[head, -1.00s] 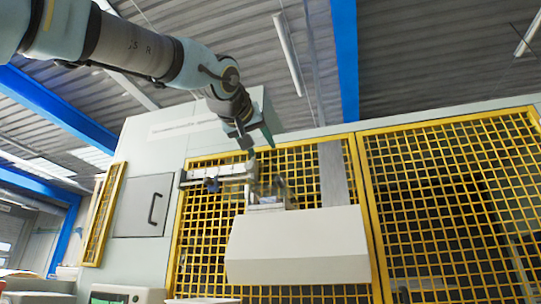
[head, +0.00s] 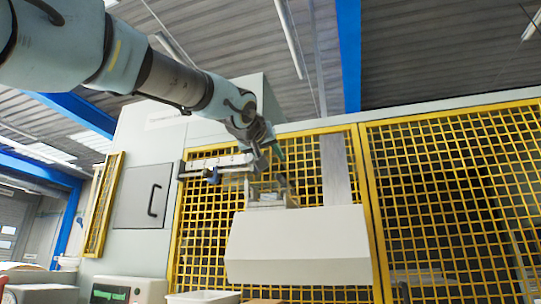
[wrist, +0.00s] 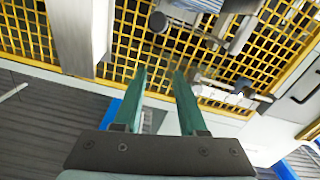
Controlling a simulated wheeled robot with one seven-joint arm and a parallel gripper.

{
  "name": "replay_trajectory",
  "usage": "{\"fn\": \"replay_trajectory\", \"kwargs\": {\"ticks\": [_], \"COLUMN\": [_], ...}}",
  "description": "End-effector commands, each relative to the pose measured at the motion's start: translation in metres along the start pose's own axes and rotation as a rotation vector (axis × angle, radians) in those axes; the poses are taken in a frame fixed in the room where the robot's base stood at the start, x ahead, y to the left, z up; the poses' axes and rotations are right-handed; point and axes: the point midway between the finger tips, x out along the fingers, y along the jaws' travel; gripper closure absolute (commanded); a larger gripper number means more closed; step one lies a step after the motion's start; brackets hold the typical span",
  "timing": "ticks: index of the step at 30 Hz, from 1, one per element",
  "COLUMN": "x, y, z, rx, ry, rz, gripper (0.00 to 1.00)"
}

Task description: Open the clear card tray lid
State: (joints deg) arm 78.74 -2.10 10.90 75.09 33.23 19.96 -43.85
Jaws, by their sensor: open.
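A small card tray unit (head: 266,199) sits on top of the big pale housing, in front of the yellow mesh. Its clear lid is hard to make out, and I cannot tell whether it is open. In the wrist view, parts of the unit (wrist: 190,17) show at the top, beyond my fingertips. My gripper (wrist: 159,74) has two green fingers, spread apart with nothing between them. In the head view the gripper (head: 277,151) is just above the tray unit, apart from it as far as I can see.
A pale housing (head: 298,245) juts out below the tray unit. A grey upright post (head: 334,170) rises behind it. A horizontal rail with fittings (head: 217,166) lies left of my gripper. Yellow mesh guards (head: 450,200) close off the machine. A grey door (head: 143,197) is at left.

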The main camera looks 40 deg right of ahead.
Motion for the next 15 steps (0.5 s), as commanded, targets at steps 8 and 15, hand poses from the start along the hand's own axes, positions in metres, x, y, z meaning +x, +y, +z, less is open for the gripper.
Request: {"fn": "replay_trajectory", "kwargs": {"ticks": [8, 15], "x": [-0.0002, -0.0003], "y": [0.0, 0.0], "z": [-0.0002, -0.0002], "rx": [0.0, 0.0], "ry": [0.0, 0.0], "rz": [0.0, 0.0], "gripper": [0.92, 1.0]}}
